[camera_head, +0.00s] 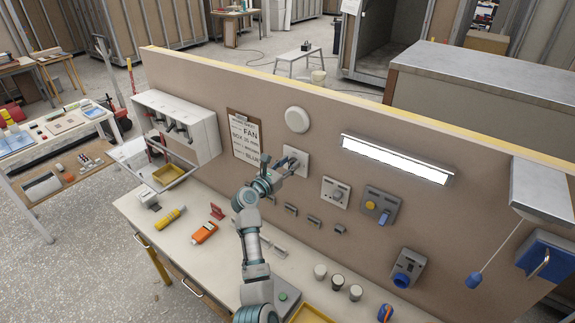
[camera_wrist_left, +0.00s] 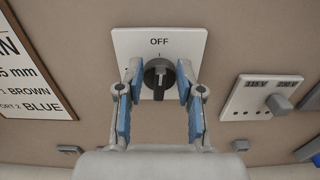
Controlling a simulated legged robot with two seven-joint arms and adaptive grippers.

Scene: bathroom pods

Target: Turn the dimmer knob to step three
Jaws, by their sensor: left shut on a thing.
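The dimmer knob (camera_wrist_left: 158,73) is a round dark grey knob on a square white plate (camera_wrist_left: 190,42) marked OFF above a short tick. A dark bar shows at the knob's lower side; I cannot tell which step it is set to. My left gripper (camera_wrist_left: 160,82) is shut on the knob, with one blue-padded finger on each side. In the head view the left gripper (camera_head: 289,165) reaches the white plate (camera_head: 301,155) on the beige wall panel and hides most of the knob. My right gripper is not in view.
A second plate with a voltage selector (camera_head: 336,192) is close to the right of the gripper, with a grey plate with a yellow button (camera_head: 371,205) beyond it. A clipboard (camera_head: 244,138) hangs to the left. The bench (camera_head: 180,240) below holds tools and cups.

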